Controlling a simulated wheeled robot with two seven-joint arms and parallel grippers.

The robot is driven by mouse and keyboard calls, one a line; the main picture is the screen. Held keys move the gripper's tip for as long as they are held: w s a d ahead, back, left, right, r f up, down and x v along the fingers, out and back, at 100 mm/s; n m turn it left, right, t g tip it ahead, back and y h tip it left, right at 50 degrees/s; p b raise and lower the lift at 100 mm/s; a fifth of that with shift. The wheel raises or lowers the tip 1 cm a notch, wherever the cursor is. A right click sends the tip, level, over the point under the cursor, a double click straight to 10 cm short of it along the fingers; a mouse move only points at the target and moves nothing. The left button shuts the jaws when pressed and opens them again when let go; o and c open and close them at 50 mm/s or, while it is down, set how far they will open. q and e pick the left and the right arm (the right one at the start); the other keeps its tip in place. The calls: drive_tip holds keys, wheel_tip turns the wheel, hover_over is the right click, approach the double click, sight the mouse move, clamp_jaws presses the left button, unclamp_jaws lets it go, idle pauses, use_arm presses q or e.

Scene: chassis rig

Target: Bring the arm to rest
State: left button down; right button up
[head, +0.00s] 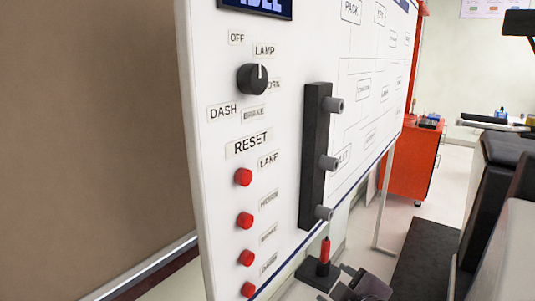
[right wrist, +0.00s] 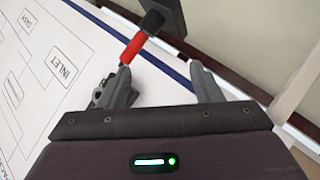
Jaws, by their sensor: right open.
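My right gripper (head: 362,284) shows at the bottom of the head view, below and right of the white panel's lower edge. In the right wrist view its two fingers (right wrist: 161,74) are spread apart with nothing held between them. A red-handled probe (head: 325,249) stands upright in a black holder (head: 316,275), just left of the gripper. In the right wrist view the red handle (right wrist: 133,49) lies beyond the left fingertip, apart from the gap between the fingers; I cannot tell whether they touch. My left gripper is not in view.
The white panel (head: 223,180) carries a black knob (head: 252,79), several red buttons (head: 244,177) and a black strip (head: 314,150) with grey pegs. A red cabinet (head: 407,165) stands behind at the right. Pale floor (head: 400,222) shows between.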

drive_tip(key=s+d+f+m+g+h, duration=0.1)
drive_tip(key=s+d+f+m+g, duration=0.3)
drive_tip(key=s+f, duration=0.55)
drive_tip(key=s+d+f+m+g+h, duration=0.1)
drive_tip(key=s+d+f+m+g, duration=0.1)
drive_tip(key=s+f+m+g, duration=0.55)
drive_tip(key=s+f+n+p, duration=0.2)
drive_tip(key=s+f, duration=0.1)
drive_tip(key=f, duration=2.6)
drive_tip(key=s+d+f+p, duration=0.1)
drive_tip(key=s+f, duration=0.7)
drive_tip(key=s, duration=0.2)
drive_tip(key=s+d+f+p, duration=0.1)
drive_tip(key=s+d+f, duration=0.1)
drive_tip(key=s+f, duration=0.6)
drive_tip(key=shift+s+d+f, duration=0.3)
drive_tip(key=shift+s+f, duration=0.1)
drive_tip(key=shift+s, duration=0.6)
